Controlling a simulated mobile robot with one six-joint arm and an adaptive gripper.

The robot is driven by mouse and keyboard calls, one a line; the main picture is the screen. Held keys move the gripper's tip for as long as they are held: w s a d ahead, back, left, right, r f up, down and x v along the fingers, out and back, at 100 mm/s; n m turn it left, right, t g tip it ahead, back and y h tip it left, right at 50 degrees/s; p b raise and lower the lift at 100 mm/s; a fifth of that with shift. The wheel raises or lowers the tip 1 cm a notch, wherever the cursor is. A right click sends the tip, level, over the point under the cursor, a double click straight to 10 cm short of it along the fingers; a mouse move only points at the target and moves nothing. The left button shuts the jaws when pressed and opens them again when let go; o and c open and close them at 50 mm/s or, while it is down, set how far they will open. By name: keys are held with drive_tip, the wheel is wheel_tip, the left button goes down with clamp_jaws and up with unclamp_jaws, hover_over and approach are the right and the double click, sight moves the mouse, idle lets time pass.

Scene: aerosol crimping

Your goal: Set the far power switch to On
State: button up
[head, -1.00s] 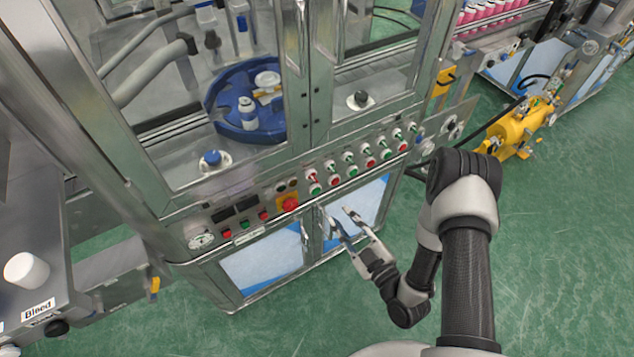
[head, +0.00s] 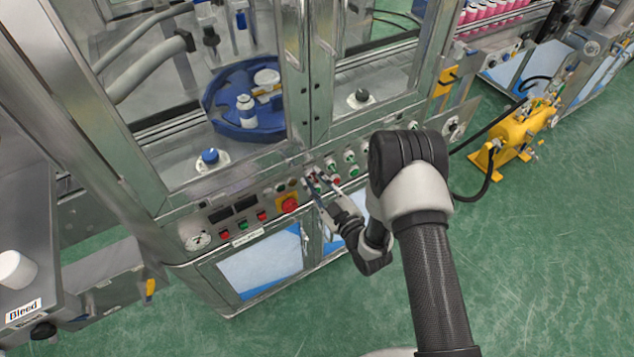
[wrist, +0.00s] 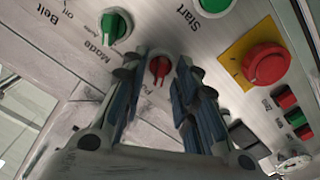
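In the wrist view a red rotary switch (wrist: 158,68) sits on the machine panel, with a partly hidden label beginning "Po". My gripper (wrist: 158,82) is open, with one finger on each side of this switch. Gaps show between the knob and both fingers, and I cannot tell whether either touches it. In the head view my gripper (head: 319,184) reaches the panel's switch rows from the front, and its fingers partly cover the switches there.
A green switch labelled Mode (wrist: 115,25) and a green Start button (wrist: 213,4) are close by. The red emergency button (wrist: 265,62) on its yellow plate is to the right. In the head view glazed doors (head: 300,75) rise above the panel; green floor (head: 540,260) is clear at right.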

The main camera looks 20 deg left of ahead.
drive_tip(key=shift+c, duration=0.5)
clamp_jaws()
drive_tip(key=m+b, duration=0.1)
drive_tip(key=m, duration=0.4)
drive_tip(key=shift+w+d+m+b, duration=0.1)
drive_tip(key=shift+m+b, duration=0.2)
drive_tip(key=shift+b, duration=0.05)
drive_tip(key=m+b, duration=0.1)
drive_tip(key=m, duration=0.5)
drive_tip(key=shift+d, duration=0.1)
idle(0.5)
drive_tip(key=shift+o, duration=0.5)
unclamp_jaws()
